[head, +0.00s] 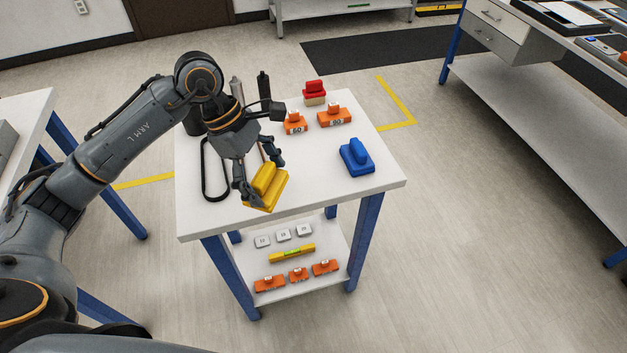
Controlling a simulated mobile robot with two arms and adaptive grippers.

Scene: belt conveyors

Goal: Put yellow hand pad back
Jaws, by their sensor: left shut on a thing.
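The yellow hand pad (266,184) is a flat block with a raised grip, over the front left part of the white table top (320,203). My left gripper (262,177) is shut on it from above, and the pad looks tilted. I cannot tell whether its lower edge touches the table. A blue hand pad (357,157) of similar shape sits on the right side of the table. A red pad (314,90) stands on a pale block at the back. My right gripper is not in view.
Orange blocks marked 60 (295,122) and 80 (334,116) stand near the back. A black belt loop (209,168) lies at the left, near dark upright cylinders. The lower shelf (318,278) holds a yellow level and several small blocks. The front right table top is clear.

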